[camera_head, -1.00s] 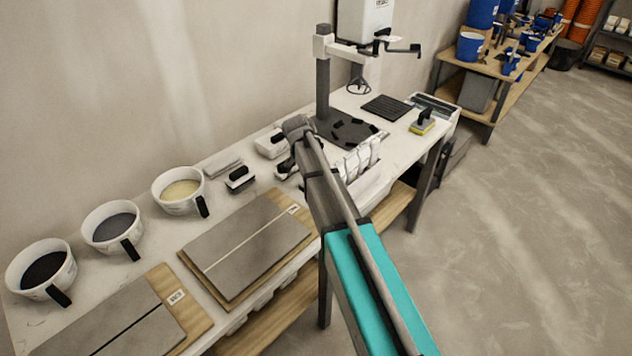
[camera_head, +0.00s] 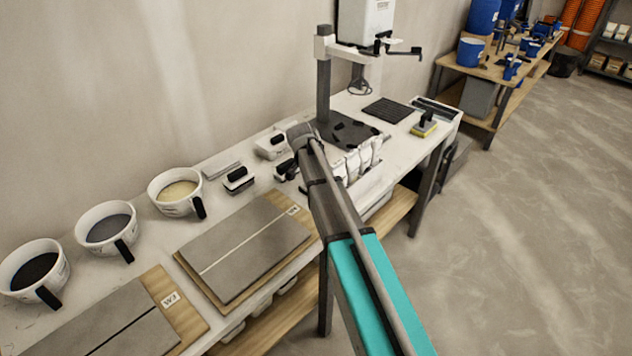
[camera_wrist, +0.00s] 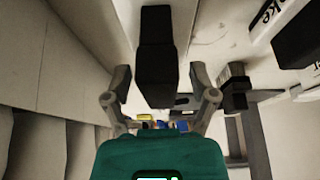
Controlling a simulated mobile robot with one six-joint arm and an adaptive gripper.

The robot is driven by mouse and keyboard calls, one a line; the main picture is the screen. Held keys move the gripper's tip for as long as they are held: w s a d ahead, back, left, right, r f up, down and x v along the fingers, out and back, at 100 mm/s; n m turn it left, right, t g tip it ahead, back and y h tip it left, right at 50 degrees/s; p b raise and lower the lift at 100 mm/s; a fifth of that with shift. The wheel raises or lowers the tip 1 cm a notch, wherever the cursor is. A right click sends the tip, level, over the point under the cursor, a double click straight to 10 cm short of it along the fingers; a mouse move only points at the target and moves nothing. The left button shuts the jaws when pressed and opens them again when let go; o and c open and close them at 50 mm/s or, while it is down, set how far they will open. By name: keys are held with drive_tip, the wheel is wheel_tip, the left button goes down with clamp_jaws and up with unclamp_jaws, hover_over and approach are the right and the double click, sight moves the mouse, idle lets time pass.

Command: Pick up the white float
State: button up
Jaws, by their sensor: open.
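A pale float with a black handle (camera_head: 286,169) lies on the white bench, partly hidden by my arm; I take it as the white float. In the wrist view its black handle (camera_wrist: 157,50) stands between the fingers of my gripper (camera_wrist: 160,85), which is open. No contact between fingers and handle can be made out. In the head view my gripper's fingers are hidden behind my arm. Two similar pale tools with black handles lie close by, one behind (camera_head: 271,145) and one to the left (camera_head: 238,180).
White bags (camera_head: 362,160) stand close to the right of my arm. A dark stand (camera_head: 323,90) rises behind. Several buckets (camera_head: 176,192) and tile boards (camera_head: 245,250) fill the bench's left part. A yellow sponge float (camera_head: 424,124) lies at the right.

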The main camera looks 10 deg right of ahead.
clamp_jaws()
idle(0.3)
drive_tip(key=shift+r, duration=0.15)
idle(0.3)
wheel_tip(320, 180, up, 10)
drive_tip(key=p, duration=1)
idle(0.7)
drive_tip(key=shift+s+f, duration=0.1)
drive_tip(key=shift+f, duration=0.1)
